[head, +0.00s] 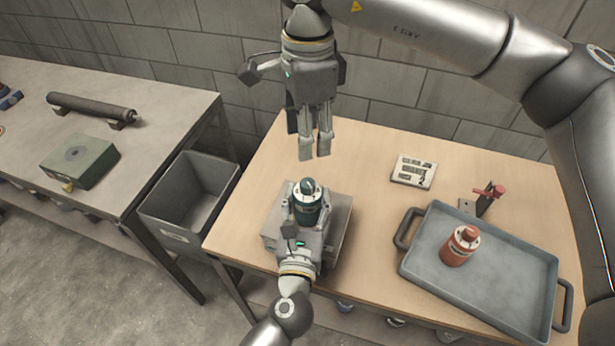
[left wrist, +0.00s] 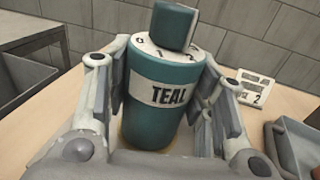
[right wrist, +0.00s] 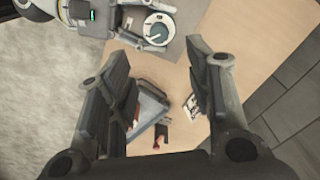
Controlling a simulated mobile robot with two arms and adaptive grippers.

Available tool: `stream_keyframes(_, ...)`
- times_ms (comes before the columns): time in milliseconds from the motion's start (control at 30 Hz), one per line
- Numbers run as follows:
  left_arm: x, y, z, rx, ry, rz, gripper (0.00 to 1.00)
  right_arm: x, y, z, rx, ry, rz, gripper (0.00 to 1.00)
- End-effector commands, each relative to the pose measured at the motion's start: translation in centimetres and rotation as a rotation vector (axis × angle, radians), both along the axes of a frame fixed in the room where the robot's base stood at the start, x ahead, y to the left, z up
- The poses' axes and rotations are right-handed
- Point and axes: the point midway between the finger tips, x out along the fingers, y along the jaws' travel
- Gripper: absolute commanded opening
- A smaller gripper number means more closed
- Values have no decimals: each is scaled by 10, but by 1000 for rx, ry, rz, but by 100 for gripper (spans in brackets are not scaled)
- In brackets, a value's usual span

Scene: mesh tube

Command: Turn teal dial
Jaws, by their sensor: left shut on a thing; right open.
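The teal canister (head: 307,208) stands upright on a grey block (head: 338,226) near the table's front left. Its label reads TEAL in the left wrist view (left wrist: 165,95). The teal dial (left wrist: 174,24) sits on its white numbered top; it also shows in the head view (head: 307,186) and the right wrist view (right wrist: 158,29). My left gripper (left wrist: 166,100) is shut around the canister body from the front, one finger on each side. My right gripper (head: 315,155) is open and empty, fingers pointing down, above and behind the canister.
A grey tray (head: 500,275) with a red canister (head: 460,246) is at right. A numbered card (head: 413,171) and a red-handled fixture (head: 487,197) lie behind it. A grey bin (head: 188,195) stands between the tables. The left table holds a green box (head: 80,162) and a dark cylinder (head: 92,107).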

Motion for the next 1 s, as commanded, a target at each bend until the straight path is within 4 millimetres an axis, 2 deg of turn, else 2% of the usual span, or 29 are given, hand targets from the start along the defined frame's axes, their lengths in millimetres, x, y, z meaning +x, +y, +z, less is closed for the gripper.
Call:
stream_keyframes(300,0,0,0,0,0,0,22,-1,0,-1,0,1,-499,48)
stream_keyframes(500,0,0,0,0,0,0,22,-1,1,-2,0,1,-767,48)
stream_keyframes(800,0,0,0,0,0,0,22,-1,1,-4,0,0,-942,48)
stream_keyframes(1000,0,0,0,0,0,0,22,-2,0,-29,-3,3,-949,48)
